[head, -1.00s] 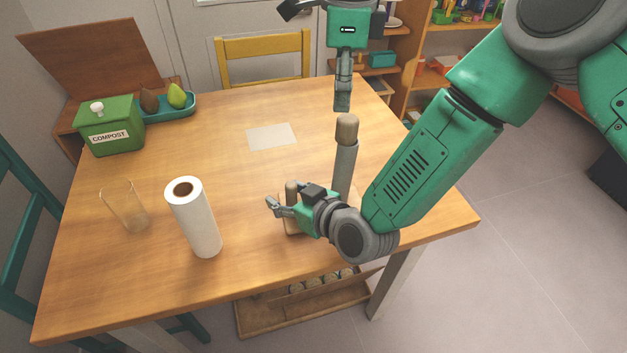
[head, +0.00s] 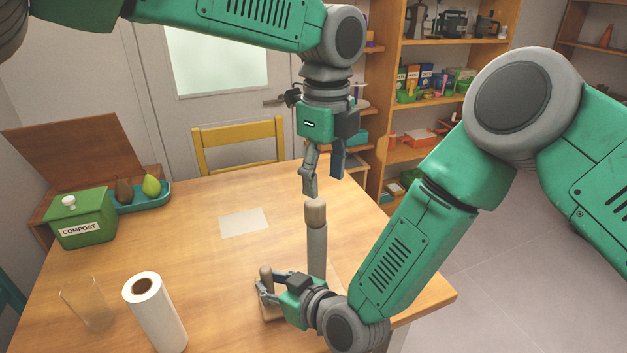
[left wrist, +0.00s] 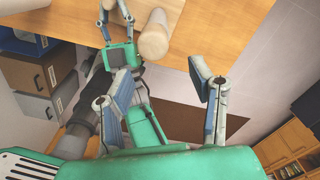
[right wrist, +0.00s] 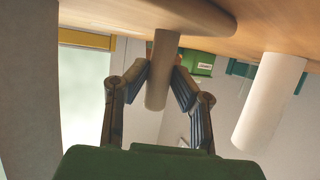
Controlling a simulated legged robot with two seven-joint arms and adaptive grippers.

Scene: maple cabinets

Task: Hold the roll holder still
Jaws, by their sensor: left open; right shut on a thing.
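The roll holder's tall grey post (head: 316,250) stands upright with a wooden cap. Its short wooden post (head: 266,272) rises from a wooden base (head: 270,312), mostly hidden behind my right gripper (head: 264,290). That gripper is shut on the short post; the right wrist view shows it between the fingers (right wrist: 164,70). My left gripper (head: 323,182) is open and empty, fingers down just above the tall post's cap. In the left wrist view the cap (left wrist: 153,40) shows beyond the gap between its fingertips, apart from them. The white paper roll (head: 157,315) stands alone to the left.
A clear glass (head: 87,305) stands left of the roll. A green compost bin (head: 80,220) and a teal tray (head: 140,198) with pears are at the far left. A flat pale sheet (head: 244,222) lies mid-table. A yellow chair (head: 238,135) stands behind the table.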

